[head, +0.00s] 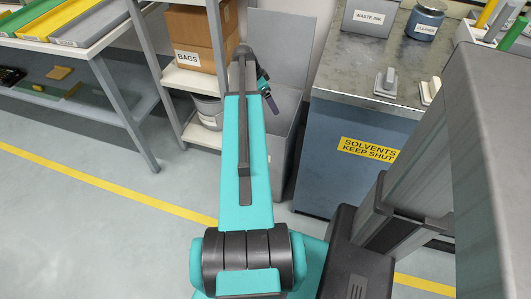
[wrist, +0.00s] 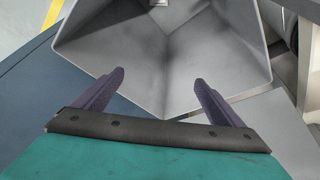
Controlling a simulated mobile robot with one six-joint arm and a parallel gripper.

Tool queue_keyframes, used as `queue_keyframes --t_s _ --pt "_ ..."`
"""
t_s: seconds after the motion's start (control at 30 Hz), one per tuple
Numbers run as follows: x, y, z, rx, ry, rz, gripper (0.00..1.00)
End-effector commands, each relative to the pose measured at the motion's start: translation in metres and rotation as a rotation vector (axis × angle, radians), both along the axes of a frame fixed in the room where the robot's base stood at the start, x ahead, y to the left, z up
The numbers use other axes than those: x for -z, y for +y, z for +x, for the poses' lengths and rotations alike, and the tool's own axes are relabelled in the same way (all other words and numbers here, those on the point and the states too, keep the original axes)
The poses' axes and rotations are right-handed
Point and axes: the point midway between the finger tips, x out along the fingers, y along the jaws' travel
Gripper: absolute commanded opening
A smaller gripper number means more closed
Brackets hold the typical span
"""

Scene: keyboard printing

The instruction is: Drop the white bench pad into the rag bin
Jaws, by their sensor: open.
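My gripper (wrist: 159,76) is open, with nothing between its two dark fingers. It is over the open grey bin (wrist: 130,40), whose bare sloping inner walls fill much of the wrist view. A small pale thing (wrist: 159,3) is cut off at the top edge there; I cannot tell if it is a pad. In the head view the bin (head: 287,45) stands between the shelf and the blue cabinet, and my arm covers part of it. A whitish block-like pad (head: 430,91) lies on the cabinet top, partly hidden by my own body at the right.
A grey block with a handle (head: 385,83) lies on the metal cabinet top (head: 340,75). A waste ink box (head: 370,17) and a blue cleaner jar (head: 425,18) stand behind it. The shelf holds a bags carton (head: 190,40) and a bucket (head: 208,110). Floor at left is clear.

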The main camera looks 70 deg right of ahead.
Motion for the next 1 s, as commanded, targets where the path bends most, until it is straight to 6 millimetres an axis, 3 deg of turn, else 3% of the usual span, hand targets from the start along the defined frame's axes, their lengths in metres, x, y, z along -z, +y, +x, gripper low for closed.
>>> queue_keyframes --t_s 0.7,1.0 --pt "-0.098 0.028 0.028 0.0 -0.001 -0.001 0.91" --pt "-0.113 0.033 0.032 0.0 0.0 0.0 0.91"
